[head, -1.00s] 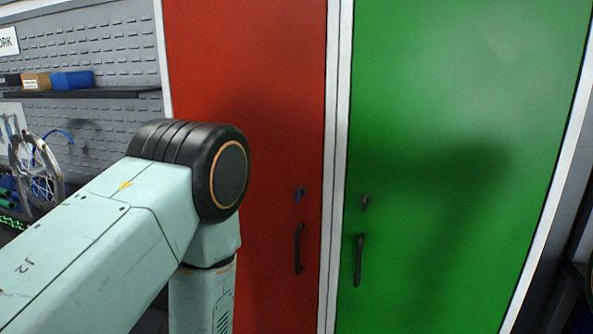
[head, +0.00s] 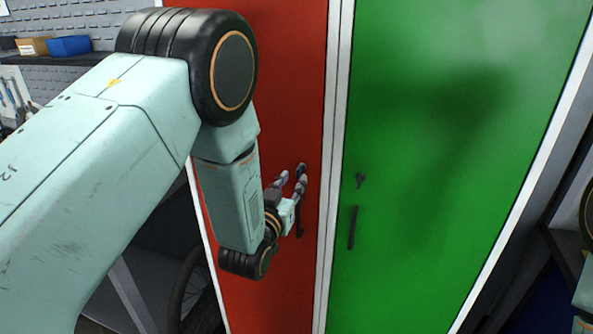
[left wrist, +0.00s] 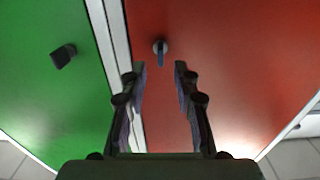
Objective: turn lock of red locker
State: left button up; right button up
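The red locker (head: 288,90) stands upright with its door shut. Its lock (left wrist: 160,48), a small dark turn knob, shows in the left wrist view just beyond and between my fingertips, with a gap to them. In the head view my left gripper (head: 291,175) is in front of the red door at lock height and largely covers the lock. The left gripper (left wrist: 160,73) is open, its two fingers apart with nothing between them. The red door's dark handle (head: 299,222) is partly hidden by the gripper. My right gripper is out of view.
A green locker (head: 440,120) stands to the right, with its own lock (head: 361,180) and handle (head: 352,228). A pale frame post divides the doors. A shelf with a blue bin (head: 69,46) and a bike wheel (head: 195,285) are at the left.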

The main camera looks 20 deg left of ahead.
aim_at(297, 174)
pick_arm(q)
jog(key=w, duration=0.4)
jog(key=shift+w+f, duration=0.1)
jog(key=shift+f, duration=0.1)
jog(key=shift+d+r, duration=0.1)
jog(key=shift+r, duration=0.05)
jog(key=shift+w, duration=0.15)
jog(key=shift+c, duration=1.2)
grip_shut()
